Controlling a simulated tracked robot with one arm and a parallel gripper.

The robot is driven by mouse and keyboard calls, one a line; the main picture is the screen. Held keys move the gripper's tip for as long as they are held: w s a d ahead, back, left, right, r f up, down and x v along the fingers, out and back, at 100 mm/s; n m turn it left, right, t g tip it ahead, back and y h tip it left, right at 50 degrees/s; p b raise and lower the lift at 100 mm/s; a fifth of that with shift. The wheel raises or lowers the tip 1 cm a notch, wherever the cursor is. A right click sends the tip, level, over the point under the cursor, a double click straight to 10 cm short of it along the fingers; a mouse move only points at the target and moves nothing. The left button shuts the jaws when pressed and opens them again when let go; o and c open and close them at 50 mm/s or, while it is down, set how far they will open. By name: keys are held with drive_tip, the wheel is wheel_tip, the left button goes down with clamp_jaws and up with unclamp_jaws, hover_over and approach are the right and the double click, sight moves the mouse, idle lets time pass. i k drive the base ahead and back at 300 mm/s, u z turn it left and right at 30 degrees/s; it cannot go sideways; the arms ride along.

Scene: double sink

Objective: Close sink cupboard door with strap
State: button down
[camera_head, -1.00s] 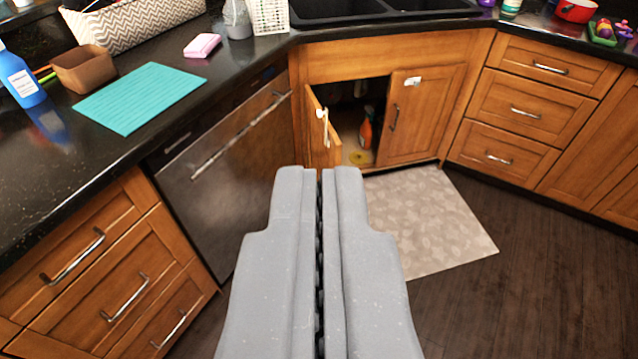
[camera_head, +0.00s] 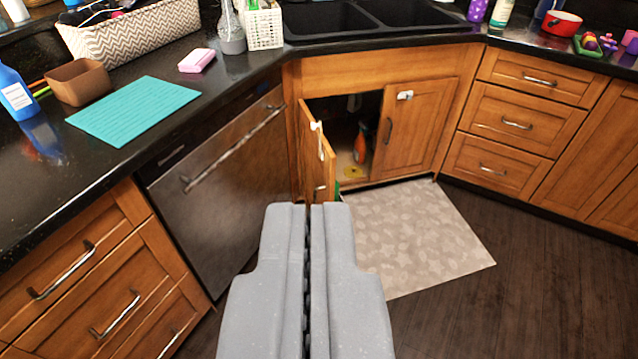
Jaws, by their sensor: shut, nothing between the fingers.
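The left sink cupboard door (camera_head: 312,160) stands open, swung out toward me, below the double sink (camera_head: 345,17). A white strap (camera_head: 318,140) hangs at its upper edge. The right cupboard door (camera_head: 411,124) is closed and has a white catch (camera_head: 405,95) near its top. My gripper (camera_head: 308,207) is shut and empty. It points at the cupboard from the lower middle, with its tips just below the open door in the picture and apparently short of it. An orange bottle (camera_head: 362,143) shows inside the dark cupboard.
A dishwasher (camera_head: 215,185) stands left of the cupboard, with drawers (camera_head: 110,275) nearer me. More drawers (camera_head: 515,122) stand on the right. A light patterned mat (camera_head: 425,232) lies on the floor before the cupboard. The dark floor (camera_head: 540,280) at right is clear.

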sight(318, 174)
drive_tip(key=z, duration=0.05)
drive_tip(key=k, duration=0.55)
drive_tip(key=u, duration=0.7)
drive_tip(key=i, duration=1.7)
drive_tip(key=z, duration=0.5)
